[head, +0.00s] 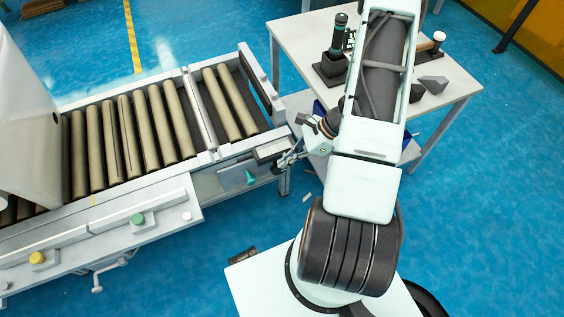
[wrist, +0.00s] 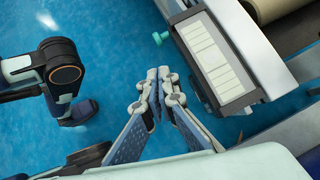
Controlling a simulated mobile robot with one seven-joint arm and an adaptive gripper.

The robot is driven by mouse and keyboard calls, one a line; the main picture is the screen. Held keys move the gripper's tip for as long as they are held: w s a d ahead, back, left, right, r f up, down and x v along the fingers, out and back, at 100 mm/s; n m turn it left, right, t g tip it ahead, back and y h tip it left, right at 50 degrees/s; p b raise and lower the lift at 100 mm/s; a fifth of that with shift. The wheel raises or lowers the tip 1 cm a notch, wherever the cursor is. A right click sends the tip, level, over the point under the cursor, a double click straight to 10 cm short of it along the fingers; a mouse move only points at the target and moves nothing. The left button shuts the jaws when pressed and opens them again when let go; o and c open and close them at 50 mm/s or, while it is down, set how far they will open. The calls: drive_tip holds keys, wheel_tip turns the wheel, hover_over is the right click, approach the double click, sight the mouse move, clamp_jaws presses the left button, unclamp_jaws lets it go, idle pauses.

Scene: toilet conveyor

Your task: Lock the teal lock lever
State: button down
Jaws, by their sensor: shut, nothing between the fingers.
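The teal lock lever (head: 250,177) sticks out from the front side of the conveyor's end section in the head view. In the wrist view it is a small teal knob (wrist: 160,38) beside a grey box with a pale slotted panel. My gripper (head: 284,162) is just right of the lever in the head view, close to the conveyor's corner. In the wrist view my gripper (wrist: 170,82) is shut and empty, with its fingertips apart from the lever. The lever's base is hard to make out.
The grey box with the pale panel (wrist: 212,54) stands close to my fingertips. The roller conveyor (head: 195,158) carries a green button (head: 138,219) and a yellow button (head: 37,258) on its front. A white table (head: 288,30) with tools stands behind my arm. Blue floor is open in front.

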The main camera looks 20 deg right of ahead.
sight(254, 181)
drive_tip(key=a+r+b+x, duration=0.1)
drive_tip(key=b+x, duration=0.1)
drive_tip(key=x, duration=0.9)
drive_tip(key=shift+w+a+b, duration=0.1)
drive_tip(key=shift+w+b, duration=0.05)
drive_tip(key=shift+b, duration=0.15)
drive_tip(key=shift+a+h, duration=0.2)
drive_tip(key=shift+h, duration=0.1)
